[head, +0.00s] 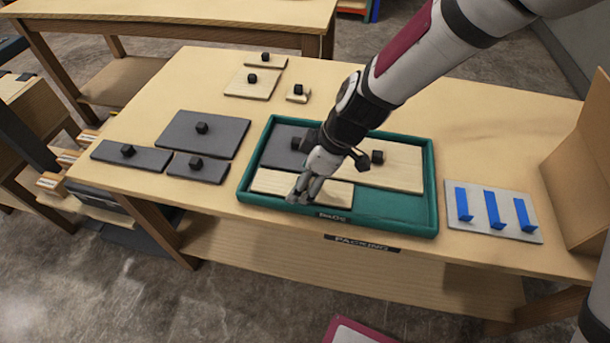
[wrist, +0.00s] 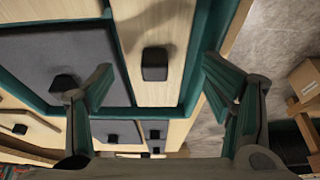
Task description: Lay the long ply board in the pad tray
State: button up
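The pad tray (head: 400,222) is a teal-rimmed tray at the front middle of the table. The long ply board (head: 275,182) lies along its front left, partly hidden by my gripper in the head view. In the wrist view the board (wrist: 155,25) is a pale strip between a grey pad and the teal wall, with a black knob (wrist: 155,63). My gripper (head: 306,190) is above the board. In the wrist view its fingers (wrist: 160,85) are wide apart, with the knob in the gap and touching neither. A grey pad (head: 283,147) and a wider ply board (head: 398,165) also lie in the tray.
Several grey pads (head: 220,130) with knobs lie left of the tray. Ply boards (head: 250,90) lie behind it. A plate with blue uprights (head: 492,208) and a cardboard box (head: 580,170) stand at the right. The tray's front right floor is bare.

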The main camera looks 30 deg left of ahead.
jog(key=shift+r, duration=0.15)
jog(key=shift+r+p, duration=0.25)
jog(key=shift+p, duration=0.2)
jog(key=v, duration=1.2)
jog(key=shift+r, duration=0.15)
jog(key=shift+w+d, duration=0.1)
jog(key=shift+d, duration=0.1)
jog(key=s+d+r+m+t+h, duration=0.1)
jog(key=d+r+m, duration=0.35)
jog(key=d, duration=0.45)
jog(key=s+d+r+m+t+h, duration=0.15)
jog(key=d+r+m, duration=0.3)
jog(key=d, duration=0.45)
jog(key=s+d+r+m+t+h, duration=0.1)
jog(key=s+d+r+m, duration=0.2)
jog(key=s+d+m, duration=0.8)
jog(key=s+d, duration=0.2)
jog(key=d, duration=0.2)
jog(key=shift+d+m+t+h, duration=0.2)
jog(key=shift+m+t+h, duration=0.15)
jog(key=shift+m, duration=0.05)
